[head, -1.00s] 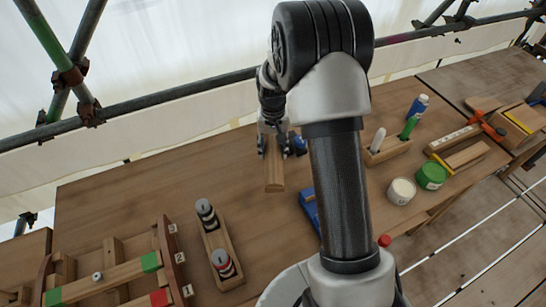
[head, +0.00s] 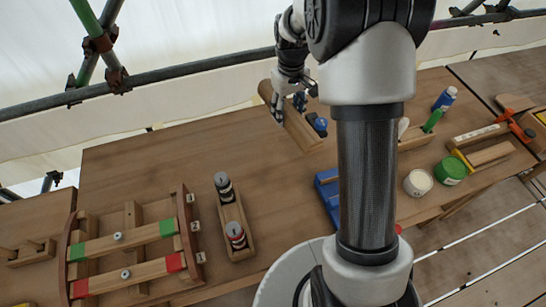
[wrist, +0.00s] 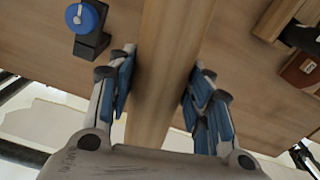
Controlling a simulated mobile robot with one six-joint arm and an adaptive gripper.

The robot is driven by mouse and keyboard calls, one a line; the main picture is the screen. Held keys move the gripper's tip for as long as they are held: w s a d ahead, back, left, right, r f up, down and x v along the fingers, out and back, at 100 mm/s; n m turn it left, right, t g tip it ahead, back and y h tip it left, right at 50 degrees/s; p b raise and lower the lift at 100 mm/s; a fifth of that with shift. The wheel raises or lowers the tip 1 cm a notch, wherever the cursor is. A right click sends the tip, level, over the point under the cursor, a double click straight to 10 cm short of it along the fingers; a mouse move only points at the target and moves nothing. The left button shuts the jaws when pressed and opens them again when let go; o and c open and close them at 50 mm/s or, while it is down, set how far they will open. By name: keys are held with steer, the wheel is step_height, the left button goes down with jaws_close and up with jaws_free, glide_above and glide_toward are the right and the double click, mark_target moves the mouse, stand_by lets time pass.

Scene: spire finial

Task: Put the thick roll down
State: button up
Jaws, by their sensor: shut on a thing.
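My gripper (head: 288,104) is shut on the thick roll (head: 304,132), a plain, light-brown length of wood. In the head view the roll slants from upper left to lower right over the back of the table and looks raised off it. In the wrist view the roll (wrist: 165,60) runs lengthwise between the two blue-padded fingers of my gripper (wrist: 160,98). Its near end is hidden behind the gripper body. My arm hides part of the table to the right of the roll.
A wooden rack (head: 186,222) at front left holds bars with green and red ends. A block with two dark cylinders (head: 240,246) stands beside it. A blue tray (head: 328,192) and a blue-knobbed device (wrist: 88,40) are near the roll. The table (head: 150,165) is clear at back left.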

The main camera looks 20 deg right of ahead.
steer(key=n, duration=0.1)
steer(key=a+n, duration=0.1)
steer(key=n, duration=0.1)
steer(key=shift+a, duration=0.1)
steer(key=n, duration=0.1)
steer(key=a+n, duration=0.1)
steer(key=n, duration=0.3)
steer(key=shift+a+b, duration=0.25)
steer(key=shift+b, duration=0.1)
steer(key=a+n, duration=0.2)
steer(key=n, duration=0.5)
steer(key=b, duration=0.6)
glide_toward(272, 159)
steer(key=shift+n, duration=0.4)
step_height(272, 159, down, 6)
steer(key=shift+f, duration=0.2)
steer(key=shift+f+b, duration=0.2)
steer(key=shift+b, duration=0.1)
steer(key=o, duration=1.4)
steer(key=shift+s, duration=0.1)
steer(key=shift+r, duration=0.15)
